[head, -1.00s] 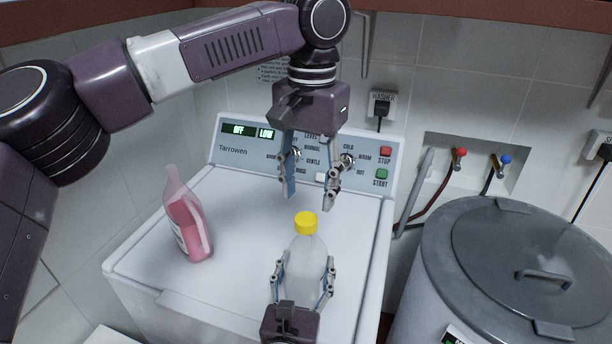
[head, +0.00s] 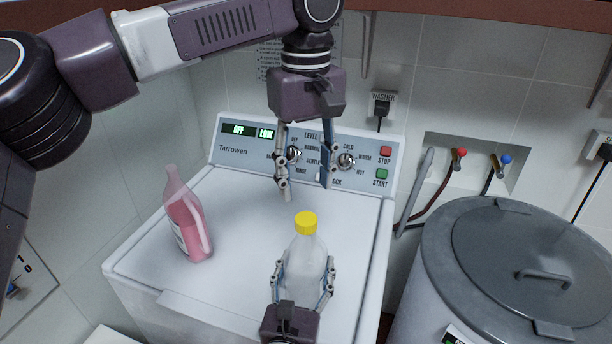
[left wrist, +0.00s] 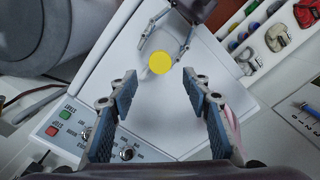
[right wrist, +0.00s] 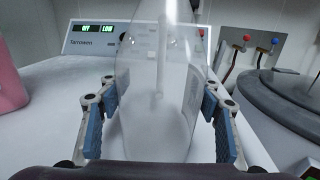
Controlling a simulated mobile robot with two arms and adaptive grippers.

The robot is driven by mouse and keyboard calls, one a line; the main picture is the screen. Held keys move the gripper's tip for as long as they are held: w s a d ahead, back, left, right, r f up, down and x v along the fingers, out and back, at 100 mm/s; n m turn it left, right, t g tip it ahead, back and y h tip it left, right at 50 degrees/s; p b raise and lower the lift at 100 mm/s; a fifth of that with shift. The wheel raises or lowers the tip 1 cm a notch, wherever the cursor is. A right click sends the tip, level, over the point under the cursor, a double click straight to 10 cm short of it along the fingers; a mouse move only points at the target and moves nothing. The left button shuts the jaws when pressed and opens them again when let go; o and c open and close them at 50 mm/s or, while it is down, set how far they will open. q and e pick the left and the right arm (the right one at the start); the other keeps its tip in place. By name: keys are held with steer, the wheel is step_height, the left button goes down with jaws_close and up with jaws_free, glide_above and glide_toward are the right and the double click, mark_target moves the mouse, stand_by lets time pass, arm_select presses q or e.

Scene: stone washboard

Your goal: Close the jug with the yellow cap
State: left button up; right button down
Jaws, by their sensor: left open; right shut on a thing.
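A clear jug (head: 306,258) stands upright on the white washer top, with the yellow cap (head: 306,222) sitting on its mouth. In the left wrist view the cap (left wrist: 160,62) is seen from above; how tightly it sits cannot be told. My right gripper (head: 303,282) is shut around the jug's body from the front, and the right wrist view shows the jug (right wrist: 158,100) between its pads. My left gripper (head: 306,190) is open and empty, pointing down, above and behind the cap and apart from it.
A pink bottle (head: 188,218) stands on the washer (head: 240,215) left of the jug. The washer's control panel (head: 232,146) is close behind my left gripper. A grey lidded drum (head: 440,260) stands at the right. The washer top between bottle and jug is clear.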

mark_target(306, 218)
arm_select(q)
steer(key=shift+f, duration=0.15)
steer(key=shift+f, duration=3.85)
steer(key=shift+c, duration=0.6)
